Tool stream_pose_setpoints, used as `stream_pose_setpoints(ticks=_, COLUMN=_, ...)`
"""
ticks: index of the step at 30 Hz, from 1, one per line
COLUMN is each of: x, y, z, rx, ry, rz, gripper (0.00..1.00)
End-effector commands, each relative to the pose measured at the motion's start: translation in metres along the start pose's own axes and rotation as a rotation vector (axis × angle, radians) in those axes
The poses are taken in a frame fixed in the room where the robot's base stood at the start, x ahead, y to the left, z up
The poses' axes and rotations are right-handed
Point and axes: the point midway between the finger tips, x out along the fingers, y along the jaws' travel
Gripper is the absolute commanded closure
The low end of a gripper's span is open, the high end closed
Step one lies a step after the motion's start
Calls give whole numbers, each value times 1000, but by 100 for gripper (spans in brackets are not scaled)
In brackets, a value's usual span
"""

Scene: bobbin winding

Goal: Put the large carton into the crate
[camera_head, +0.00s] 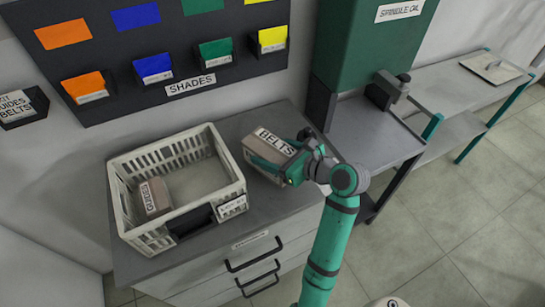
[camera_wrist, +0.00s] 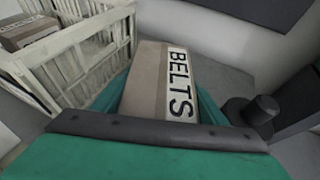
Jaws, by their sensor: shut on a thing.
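The large carton (camera_head: 262,152), labelled BELTS, is on the grey cabinet top to the right of the crate. It fills the middle of the wrist view (camera_wrist: 148,82). My gripper (camera_head: 277,162) is shut on it, with a teal finger along each side. The white slatted crate (camera_head: 130,220) stands on the cabinet to the left and also shows at the upper left of the wrist view (camera_wrist: 85,62). I cannot tell whether the carton touches the cabinet top.
A smaller carton (camera_head: 155,196) labelled GUIDES lies inside the crate at its left; the crate's right part is empty. A green spindle oil machine (camera_head: 365,60) stands to the right. A shades board (camera_head: 105,45) with several coloured bins hangs behind.

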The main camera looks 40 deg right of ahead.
Motion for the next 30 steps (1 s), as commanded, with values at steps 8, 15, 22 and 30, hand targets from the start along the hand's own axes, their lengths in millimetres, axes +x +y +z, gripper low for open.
stream_pose_setpoints(ticks=8, x=8, y=0, z=-24, rx=1, ry=0, rz=-2, gripper=69)
stream_pose_setpoints(ticks=15, x=7, y=-2, z=-25, rx=3, ry=0, rz=-5, gripper=69)
stream_pose_setpoints(ticks=22, x=8, y=-2, z=-27, rx=3, ry=1, rz=-4, gripper=26)
stream_pose_setpoints(ticks=30, x=3, y=-2, z=-24, rx=3, ry=0, rz=-6, gripper=26)
